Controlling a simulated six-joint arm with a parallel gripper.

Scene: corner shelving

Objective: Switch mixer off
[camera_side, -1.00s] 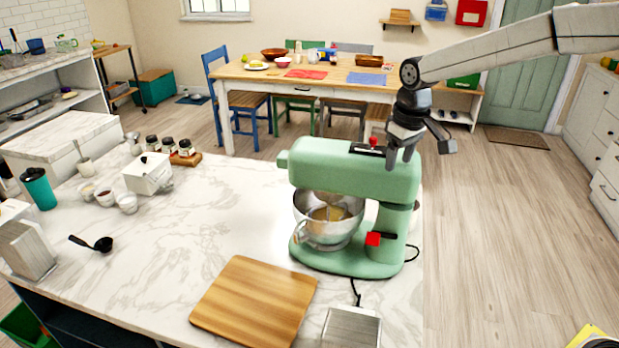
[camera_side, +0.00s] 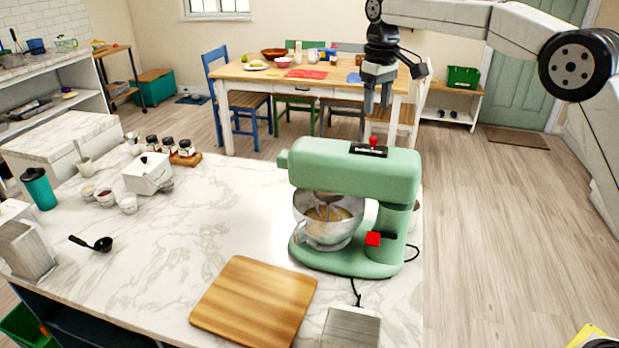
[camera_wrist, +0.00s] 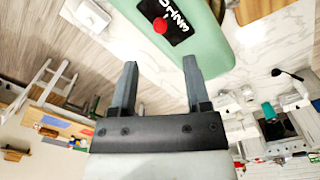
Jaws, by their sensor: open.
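The mint-green stand mixer (camera_side: 350,170) stands upright near the right end of the marble counter. On top of its head is a black plate with a small red knob (camera_side: 373,141); the knob also shows in the wrist view (camera_wrist: 160,25), beside printed marks on the plate. A metal bowl (camera_side: 318,235) with yellowish contents sits under the head. My gripper (camera_side: 376,108) is open and empty, pointing down above the mixer head, apart from the knob. Its two fingers show in the wrist view (camera_wrist: 160,75).
A wooden board (camera_side: 255,303) lies in front of the mixer and a metal box (camera_side: 350,327) stands near it. A white box (camera_side: 148,174), jars and a black ladle (camera_side: 92,243) are at the left. The counter's middle is clear.

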